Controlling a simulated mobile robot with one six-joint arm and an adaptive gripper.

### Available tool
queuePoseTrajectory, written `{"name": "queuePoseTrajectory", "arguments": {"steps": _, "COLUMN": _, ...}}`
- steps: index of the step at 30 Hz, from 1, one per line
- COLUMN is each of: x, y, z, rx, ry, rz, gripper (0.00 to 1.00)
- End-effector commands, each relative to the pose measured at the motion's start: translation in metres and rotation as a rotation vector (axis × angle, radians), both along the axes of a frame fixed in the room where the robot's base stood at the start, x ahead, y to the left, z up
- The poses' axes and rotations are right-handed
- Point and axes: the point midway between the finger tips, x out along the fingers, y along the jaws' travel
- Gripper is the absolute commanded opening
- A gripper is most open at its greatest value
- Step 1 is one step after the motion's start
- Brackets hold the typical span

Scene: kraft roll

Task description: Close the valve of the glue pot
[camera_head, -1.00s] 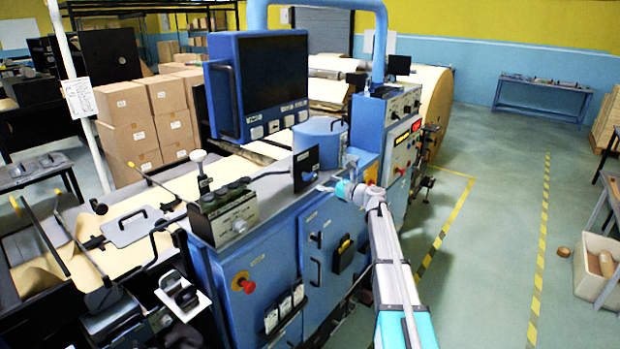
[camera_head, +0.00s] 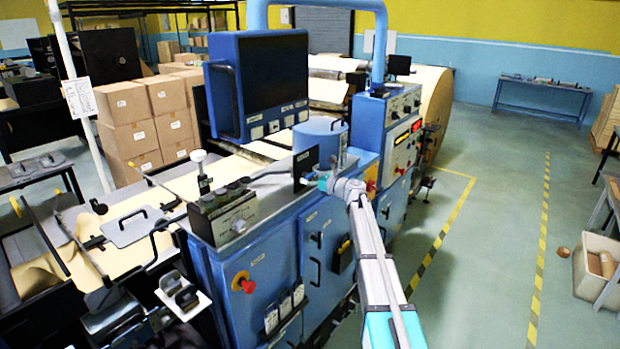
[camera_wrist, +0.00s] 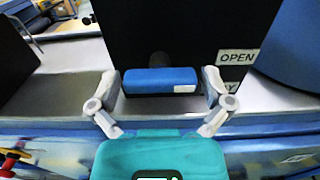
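The glue pot (camera_head: 322,136) is a blue cylinder on the machine's top; its side shows at the right of the wrist view (camera_wrist: 292,42). Beside it stands a black valve plate (camera_head: 306,160), dark in the wrist view (camera_wrist: 170,28), with an "OPEN" label (camera_wrist: 237,57) and a second label partly hidden below it. A blue valve handle (camera_wrist: 160,80) lies horizontally in front of the plate. My gripper (camera_wrist: 161,84) is open, one finger beyond each end of the handle, with small gaps.
A red stop button (camera_head: 247,285) is on the machine's front. A panel with lit displays (camera_head: 404,135) is to the right.

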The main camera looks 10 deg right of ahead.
Motion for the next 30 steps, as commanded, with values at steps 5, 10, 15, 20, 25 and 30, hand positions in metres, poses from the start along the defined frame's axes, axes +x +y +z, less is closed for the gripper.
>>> {"name": "queuePoseTrajectory", "arguments": {"steps": 5, "x": -0.0001, "y": -0.0002, "z": 0.0000, "rx": 0.000, "ry": 0.000, "rz": 0.000, "gripper": 0.61}}
{"name": "queuePoseTrajectory", "arguments": {"steps": 10, "x": 0.0000, "y": -0.0003, "z": 0.0000, "rx": 0.000, "ry": 0.000, "rz": 0.000, "gripper": 0.38}}
{"name": "queuePoseTrajectory", "arguments": {"steps": 15, "x": 0.0001, "y": -0.0003, "z": 0.0001, "rx": -0.008, "ry": -0.007, "rz": -0.001, "gripper": 0.38}}
{"name": "queuePoseTrajectory", "arguments": {"steps": 20, "x": 0.0002, "y": -0.0004, "z": 0.0001, "rx": -0.033, "ry": -0.028, "rz": -0.001, "gripper": 0.38}}
{"name": "queuePoseTrajectory", "arguments": {"steps": 25, "x": 0.0003, "y": -0.0004, "z": 0.0001, "rx": -0.089, "ry": -0.077, "rz": -0.001, "gripper": 0.38}}
{"name": "queuePoseTrajectory", "arguments": {"steps": 30, "x": 0.0003, "y": -0.0004, "z": 0.0002, "rx": -0.178, "ry": -0.154, "rz": -0.001, "gripper": 0.38}}
